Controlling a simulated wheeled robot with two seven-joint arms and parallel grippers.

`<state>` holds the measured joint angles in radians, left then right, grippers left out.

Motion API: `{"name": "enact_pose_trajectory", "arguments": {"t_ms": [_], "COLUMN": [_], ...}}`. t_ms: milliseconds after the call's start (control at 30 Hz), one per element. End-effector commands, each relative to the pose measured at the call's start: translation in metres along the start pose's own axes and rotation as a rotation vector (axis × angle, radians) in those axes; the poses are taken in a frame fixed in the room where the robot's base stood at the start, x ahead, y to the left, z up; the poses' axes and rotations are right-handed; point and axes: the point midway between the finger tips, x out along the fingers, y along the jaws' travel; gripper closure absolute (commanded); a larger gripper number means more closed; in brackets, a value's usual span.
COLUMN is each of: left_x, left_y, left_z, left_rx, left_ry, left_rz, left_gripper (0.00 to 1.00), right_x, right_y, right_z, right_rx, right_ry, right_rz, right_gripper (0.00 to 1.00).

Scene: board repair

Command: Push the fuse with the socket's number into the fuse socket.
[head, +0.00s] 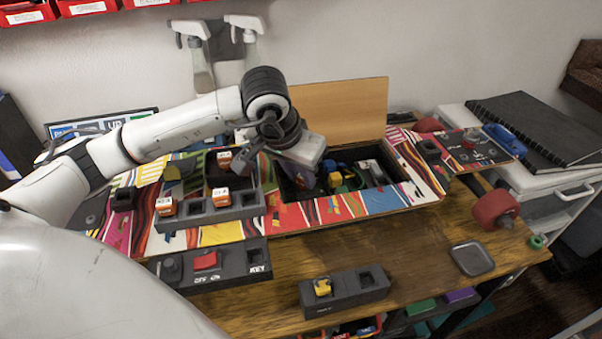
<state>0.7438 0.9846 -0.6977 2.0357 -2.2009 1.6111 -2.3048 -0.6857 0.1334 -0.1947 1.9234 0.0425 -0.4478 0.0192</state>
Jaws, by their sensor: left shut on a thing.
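My left gripper (290,148) is over the left part of an open compartment in the patterned board. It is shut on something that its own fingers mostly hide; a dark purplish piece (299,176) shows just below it. Orange cubes with white labelled tops, which look like fuses, stand in a grey holder: one at the front left (165,206), one at the front middle (221,197) and one behind (224,160). Their numbers are too small to read.
The compartment (405,190) has a raised wooden lid (345,108) and holds colourful parts. A grey block (345,297) with a yellow piece and an empty slot stands on the table front. A KEY panel (225,275) is at left. Bare wood (420,250) lies right of centre.

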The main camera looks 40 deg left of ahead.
Motion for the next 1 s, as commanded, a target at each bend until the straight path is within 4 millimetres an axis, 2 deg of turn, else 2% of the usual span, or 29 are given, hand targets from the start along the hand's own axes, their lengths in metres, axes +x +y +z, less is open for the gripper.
{"name": "enact_pose_trajectory", "arguments": {"t_ms": [400,433,533,733,800,1000], "left_x": [0.0027,0.0027,0.0026,0.0024,0.0025,0.0024], "left_y": [0.0,0.0,0.0,0.0,0.0,0.0], "left_z": [0.0016,0.0016,0.0015,0.0014,0.0014,0.0012], "left_rx": [0.0,0.0,0.0,0.0,0.0,0.0], "left_ry": [-0.002,-0.002,-0.002,-0.002,-0.002,-0.001], "left_rz": [0.0,0.0,0.0,0.0,0.0,0.0], "left_gripper": [1.0,0.74,0.57,0.57,0.47,0.46], "right_x": [0.0018,0.0019,0.0018,0.0018,0.0018,0.0018], "right_y": [0.0003,0.0003,0.0003,0.0003,0.0003,0.0002], "right_z": [0.0021,0.0021,0.0021,0.0022,0.0022,0.0022], "right_rx": [0.0,0.0,0.0,0.0,0.0,0.0], "right_ry": [-0.001,-0.001,-0.001,-0.001,-0.001,-0.001], "right_rz": [0.0,0.0,0.0,0.0,0.0,0.0], "right_gripper": [0.57,0.57,0.57,0.57,0.57,0.57]}}
